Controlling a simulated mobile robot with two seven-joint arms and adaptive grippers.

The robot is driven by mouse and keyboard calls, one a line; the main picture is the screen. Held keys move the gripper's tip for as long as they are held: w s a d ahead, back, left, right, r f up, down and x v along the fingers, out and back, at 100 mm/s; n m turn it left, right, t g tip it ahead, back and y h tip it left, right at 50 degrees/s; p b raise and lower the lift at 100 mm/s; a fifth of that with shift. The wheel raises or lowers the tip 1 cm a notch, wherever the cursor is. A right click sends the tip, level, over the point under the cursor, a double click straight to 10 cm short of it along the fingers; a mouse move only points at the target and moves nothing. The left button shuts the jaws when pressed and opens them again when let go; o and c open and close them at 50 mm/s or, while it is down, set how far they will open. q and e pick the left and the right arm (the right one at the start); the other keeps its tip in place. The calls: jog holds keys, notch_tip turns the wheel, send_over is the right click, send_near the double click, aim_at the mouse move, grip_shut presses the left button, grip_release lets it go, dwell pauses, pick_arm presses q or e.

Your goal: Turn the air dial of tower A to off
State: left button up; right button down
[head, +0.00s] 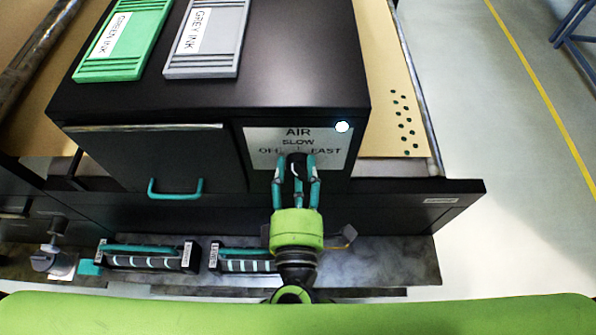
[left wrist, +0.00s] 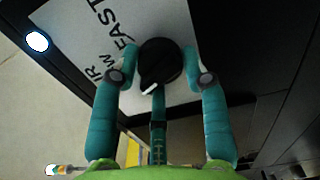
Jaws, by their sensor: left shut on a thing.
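The black air dial (head: 296,158) is on a white plate (head: 262,136) marked AIR, SLOW, OFF and FAST, on the front of a black tower (head: 290,95). No letter A shows on the tower. My left gripper (head: 297,172) has its fingers closed on the dial, and part of the OFF word is covered. In the left wrist view the fingers sit on both sides of the dial (left wrist: 160,62). Its white pointer mark (left wrist: 150,88) points away from FAST, toward the plate's OFF side. The OFF word is not readable there. My right gripper is not in view.
A green ink slab (head: 122,40) and a grey ink slab (head: 206,40) lie on the tower top. A teal handle (head: 176,188) sticks out left of the dial. Racks with teal bars (head: 150,256) stand below.

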pick_arm(q)
jog(key=n+b, duration=0.1)
jog(key=n, duration=0.2)
jog(key=shift+a+f+n, duration=0.1)
jog(key=shift+n, duration=0.3)
jog(key=shift+f+n+b, duration=0.15)
jog(key=shift+n+b, duration=0.6)
jog(key=shift+n, duration=1.15)
jog(key=shift+f, duration=0.1)
jog(key=o, duration=1.1)
jog(key=s, duration=1.2)
